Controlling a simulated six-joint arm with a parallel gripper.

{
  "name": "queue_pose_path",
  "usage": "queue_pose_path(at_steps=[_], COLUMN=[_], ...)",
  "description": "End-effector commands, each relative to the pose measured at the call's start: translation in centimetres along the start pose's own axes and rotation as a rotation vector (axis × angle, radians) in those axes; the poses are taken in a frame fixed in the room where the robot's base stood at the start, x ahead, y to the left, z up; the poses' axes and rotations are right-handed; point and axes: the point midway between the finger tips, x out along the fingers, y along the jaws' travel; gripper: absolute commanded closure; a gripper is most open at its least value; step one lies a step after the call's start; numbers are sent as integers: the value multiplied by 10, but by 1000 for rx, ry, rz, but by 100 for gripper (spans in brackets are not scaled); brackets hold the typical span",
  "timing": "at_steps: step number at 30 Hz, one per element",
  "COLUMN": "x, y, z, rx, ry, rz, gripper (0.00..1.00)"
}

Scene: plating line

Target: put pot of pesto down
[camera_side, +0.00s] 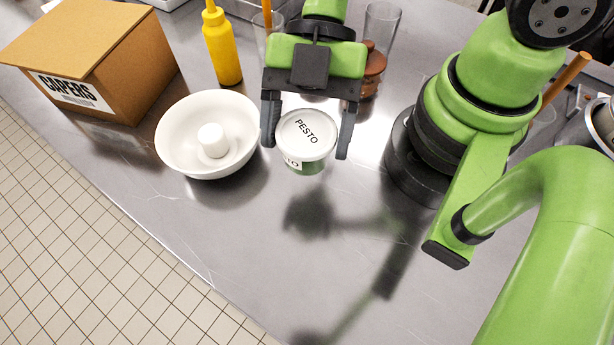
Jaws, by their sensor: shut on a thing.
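The pot of pesto (306,136) has a white lid marked PESTO and a green body with a white label. It is upright in the middle of the side view. My gripper (308,138) comes down from above with one dark finger on each side of the pot, and it is shut on the pot. A dark shadow of my gripper lies on the counter in front of the pot. I cannot tell for sure whether the pot's base touches the counter.
A white bowl (175,140) with a white cylinder (213,139) in it stands just left of the pot. A yellow bottle (221,45), a capers box (118,75), a clear glass (382,22) and a brown object (373,66) stand around. The steel counter (240,240) is bare in front.

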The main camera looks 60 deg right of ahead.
Motion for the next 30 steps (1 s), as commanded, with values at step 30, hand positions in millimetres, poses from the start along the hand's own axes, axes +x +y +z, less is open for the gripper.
queue_pose_path(at_steps=[30], x=[66], y=[0], z=[67], rx=[0], ry=[-3], rz=[1], gripper=[58])
